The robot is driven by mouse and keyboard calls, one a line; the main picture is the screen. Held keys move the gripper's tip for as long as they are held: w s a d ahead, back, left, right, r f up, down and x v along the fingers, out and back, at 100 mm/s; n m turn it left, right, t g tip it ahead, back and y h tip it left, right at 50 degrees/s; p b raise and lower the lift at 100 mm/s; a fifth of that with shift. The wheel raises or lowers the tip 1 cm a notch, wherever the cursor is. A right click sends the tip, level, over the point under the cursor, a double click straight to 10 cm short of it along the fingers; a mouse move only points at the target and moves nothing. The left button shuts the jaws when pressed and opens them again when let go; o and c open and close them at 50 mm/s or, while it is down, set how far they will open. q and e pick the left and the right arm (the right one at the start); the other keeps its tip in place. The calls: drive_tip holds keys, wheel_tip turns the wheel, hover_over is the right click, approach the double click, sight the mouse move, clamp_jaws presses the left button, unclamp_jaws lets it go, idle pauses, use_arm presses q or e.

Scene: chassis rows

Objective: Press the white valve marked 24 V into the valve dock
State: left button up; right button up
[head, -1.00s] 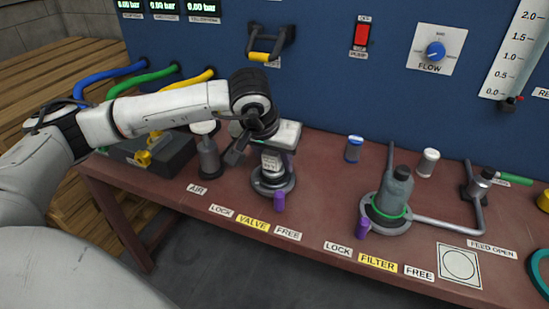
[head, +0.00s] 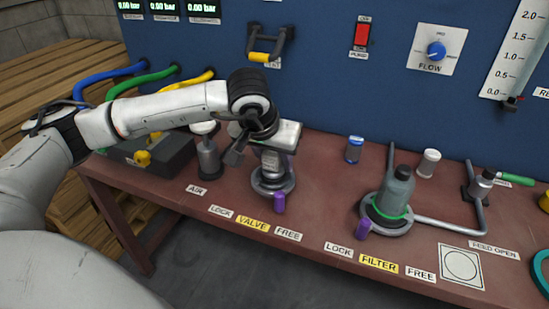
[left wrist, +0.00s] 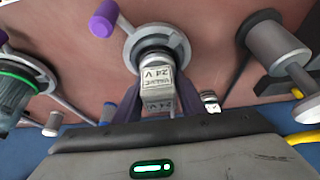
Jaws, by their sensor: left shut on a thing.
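The white valve marked 24 V (left wrist: 158,78) is between the fingers of my left gripper (left wrist: 155,106), which is shut on it. It stands upright in or directly over the round grey valve dock (left wrist: 181,42); whether it is fully seated I cannot tell. In the head view my left gripper (head: 270,146) is above the dock (head: 272,182) and hides most of the valve (head: 270,161). A purple lever (head: 279,202) sticks out at the dock's front, on the FREE side of the VALVE label (head: 252,223). My right gripper is not in view.
An AIR fitting (head: 209,155) stands close left of the dock. The filter dock with its grey-green filter (head: 394,190) is to the right. The bench between the docks is clear.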

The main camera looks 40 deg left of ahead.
use_arm(q)
drive_tip(key=o, duration=1.3)
drive_tip(key=f, duration=0.1)
drive_tip(key=s+f, duration=0.1)
drive_tip(key=f, duration=0.1)
drive_tip(key=shift+s+d+f+g, duration=0.2)
drive_tip(key=shift+d+f+g, duration=0.1)
drive_tip(key=shift+g, duration=0.1)
drive_tip(key=shift+c, duration=0.2)
drive_tip(key=shift+o, duration=0.5)
drive_tip(key=r, duration=0.4)
drive_tip(key=shift+s+a+r, duration=0.1)
drive_tip(key=shift+s+r, duration=0.05)
drive_tip(key=shift+s, duration=0.1)
drive_tip(key=a+v, duration=0.1)
drive_tip(key=v, duration=0.7)
drive_tip(key=shift+d+r+t+p, duration=0.3)
drive_tip(key=shift+d+r+t, duration=0.1)
drive_tip(key=shift+r, duration=0.15)
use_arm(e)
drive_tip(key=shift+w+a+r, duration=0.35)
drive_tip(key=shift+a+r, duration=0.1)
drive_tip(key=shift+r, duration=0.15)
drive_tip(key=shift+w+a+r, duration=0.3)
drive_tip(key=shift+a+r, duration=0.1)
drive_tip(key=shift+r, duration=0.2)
use_arm(q)
drive_tip(key=shift+w, duration=0.15)
